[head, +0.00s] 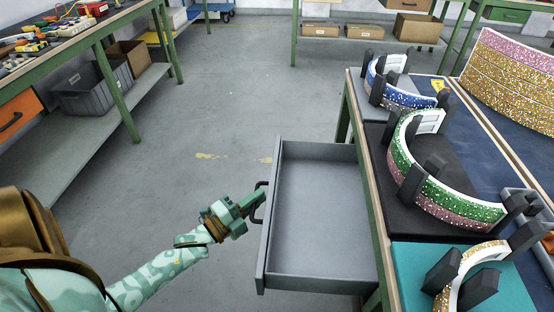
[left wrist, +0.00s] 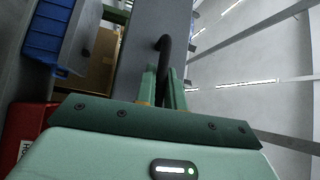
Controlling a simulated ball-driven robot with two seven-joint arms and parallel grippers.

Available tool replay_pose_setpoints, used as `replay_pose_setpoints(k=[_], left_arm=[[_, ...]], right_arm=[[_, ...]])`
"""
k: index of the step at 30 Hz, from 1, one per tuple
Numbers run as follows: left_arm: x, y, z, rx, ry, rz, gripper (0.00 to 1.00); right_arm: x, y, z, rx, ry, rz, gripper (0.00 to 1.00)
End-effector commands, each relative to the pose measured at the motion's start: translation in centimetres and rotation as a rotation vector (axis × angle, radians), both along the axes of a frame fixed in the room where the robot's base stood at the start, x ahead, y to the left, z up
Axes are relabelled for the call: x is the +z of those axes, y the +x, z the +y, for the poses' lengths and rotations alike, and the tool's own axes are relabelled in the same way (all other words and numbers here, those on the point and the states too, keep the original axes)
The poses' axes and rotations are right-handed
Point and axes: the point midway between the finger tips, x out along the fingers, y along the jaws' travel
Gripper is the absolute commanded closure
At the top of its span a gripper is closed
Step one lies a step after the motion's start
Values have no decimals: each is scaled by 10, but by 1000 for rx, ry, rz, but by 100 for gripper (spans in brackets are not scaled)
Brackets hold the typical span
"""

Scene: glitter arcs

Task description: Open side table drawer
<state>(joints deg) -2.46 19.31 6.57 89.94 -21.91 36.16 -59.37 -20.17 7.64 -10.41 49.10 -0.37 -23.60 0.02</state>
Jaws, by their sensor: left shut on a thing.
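The grey side table drawer (head: 320,220) stands pulled out to the left from under the table, and its inside is empty. Its dark handle (head: 260,201) is on the drawer's left-facing front. My left gripper (head: 255,203) is at that handle and is shut on it. In the left wrist view the black curved handle (left wrist: 164,48) runs down between the fingers of my left gripper (left wrist: 165,88), against the grey drawer front (left wrist: 134,55). My right gripper is in neither view.
The table (head: 372,195) on the right carries glittery arcs held by dark blocks, such as a green and pink one (head: 440,195). A workbench (head: 75,40) with a grey bin (head: 95,90) below stands at left. The floor between (head: 225,110) is clear.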

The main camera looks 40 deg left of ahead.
Motion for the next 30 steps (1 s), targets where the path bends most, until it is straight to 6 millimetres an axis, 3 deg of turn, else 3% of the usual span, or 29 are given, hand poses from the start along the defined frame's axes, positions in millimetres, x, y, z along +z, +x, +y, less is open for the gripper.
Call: replay_pose_setpoints(k=[6, 16, 17, 18, 30], left_arm=[[-2, -8, 11, 0, 0, 4, 100], [-2, -9, 12, 0, 0, 4, 100], [-2, -9, 12, 0, 0, 4, 84], [-2, -9, 12, 0, 0, 4, 80], [-1, -9, 12, 1, -1, 1, 80]], right_arm=[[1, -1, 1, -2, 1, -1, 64], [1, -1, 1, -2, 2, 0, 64], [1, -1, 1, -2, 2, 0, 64], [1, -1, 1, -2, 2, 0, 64], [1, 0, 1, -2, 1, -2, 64]])
